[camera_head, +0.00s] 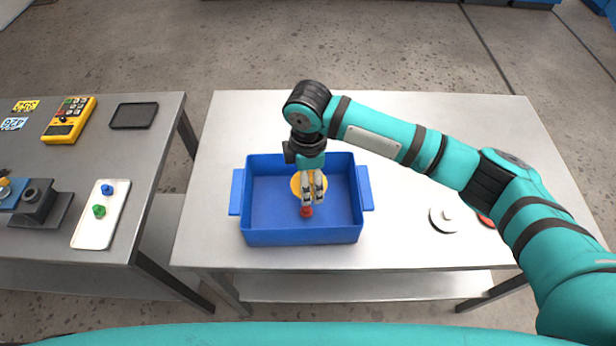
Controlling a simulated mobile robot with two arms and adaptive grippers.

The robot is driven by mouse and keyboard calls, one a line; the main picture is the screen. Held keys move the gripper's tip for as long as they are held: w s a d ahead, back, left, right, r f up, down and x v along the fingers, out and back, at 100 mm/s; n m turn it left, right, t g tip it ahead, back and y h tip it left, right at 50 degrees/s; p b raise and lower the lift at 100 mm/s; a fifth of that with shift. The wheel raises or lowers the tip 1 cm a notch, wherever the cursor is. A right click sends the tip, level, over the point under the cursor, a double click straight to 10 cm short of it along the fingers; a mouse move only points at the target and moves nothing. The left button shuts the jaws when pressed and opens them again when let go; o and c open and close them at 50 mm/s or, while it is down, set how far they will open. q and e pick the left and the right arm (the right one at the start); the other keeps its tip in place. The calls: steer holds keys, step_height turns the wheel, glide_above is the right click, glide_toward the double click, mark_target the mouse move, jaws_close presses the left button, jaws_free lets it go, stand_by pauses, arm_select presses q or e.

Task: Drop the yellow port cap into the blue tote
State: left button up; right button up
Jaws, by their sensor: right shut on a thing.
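The yellow port cap (295,184) is a round disc at the fingers of my right gripper (313,200). The fingers cross in front of it and hide its middle. My right gripper points down over the inside of the blue tote (259,236) and is shut on the cap. The tote is an open box with a handle on each side, standing on the middle table. A small red piece (306,212) shows just below the fingertips, inside the tote's outline; the fingers partly cover it. My left gripper is not in view.
A white disc with a knob (445,217) lies on the right of the table (400,248). A red disc (487,220) is partly hidden by my right arm. The left table holds a white tray (96,228) with pegs, a yellow device (70,119) and a black pad (134,115).

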steer(key=o, duration=1.1)
steer(key=shift+r, duration=0.25)
step_height(320, 180, up, 12)
steer(key=shift+f, duration=0.2)
